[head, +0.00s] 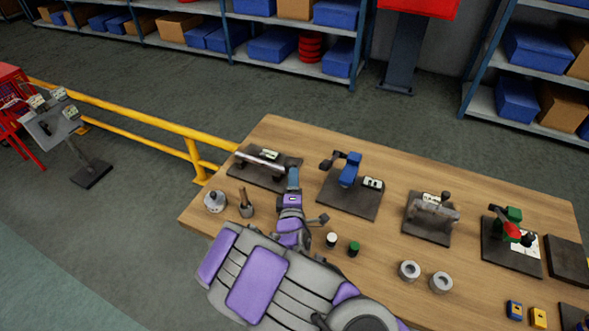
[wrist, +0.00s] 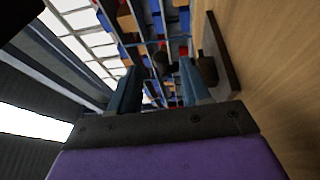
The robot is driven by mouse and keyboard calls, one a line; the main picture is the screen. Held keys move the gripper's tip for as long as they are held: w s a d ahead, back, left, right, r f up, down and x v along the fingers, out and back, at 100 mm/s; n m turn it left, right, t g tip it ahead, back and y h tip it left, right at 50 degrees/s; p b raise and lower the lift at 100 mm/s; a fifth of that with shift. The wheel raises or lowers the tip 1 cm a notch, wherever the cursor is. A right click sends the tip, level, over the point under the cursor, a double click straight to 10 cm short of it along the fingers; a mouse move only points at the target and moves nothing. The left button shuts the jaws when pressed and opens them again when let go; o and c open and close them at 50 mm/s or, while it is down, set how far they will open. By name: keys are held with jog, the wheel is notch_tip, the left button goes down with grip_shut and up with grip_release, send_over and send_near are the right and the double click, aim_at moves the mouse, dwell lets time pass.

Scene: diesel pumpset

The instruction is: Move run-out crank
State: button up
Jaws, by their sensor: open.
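My gripper (head: 293,178) is open near the right end of the leftmost fixture, a metal shaft (head: 258,161) lying across a dark base plate (head: 240,173). The wrist view shows its two blue-grey fingers (wrist: 160,88) apart. A dark rounded knob (wrist: 162,62) appears between and beyond them; I cannot tell whether it is the run-out crank or how far off it is. A second dark block (wrist: 207,70) stands by a plate at the right of that view. My gripper hides part of the shaft fixture's right end in the head view.
The wooden table (head: 290,135) holds several fixtures: a blue one (head: 349,170) close right of my gripper, a grey one (head: 433,212) and a green one (head: 512,226). Small parts, including a grey flanged piece (head: 215,202), lie in front. A yellow rail (head: 150,115) runs left.

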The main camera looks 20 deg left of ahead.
jog(key=x, duration=0.3)
jog(key=shift+w+a+f+b, duration=0.15)
jog(key=shift+w+a+b, duration=0.2)
jog(key=shift+a, duration=0.2)
jog(key=shift+w+a, duration=0.1)
jog(key=shift+w, duration=0.95)
jog(key=shift+a, duration=0.15)
jog(key=shift+c, duration=0.2)
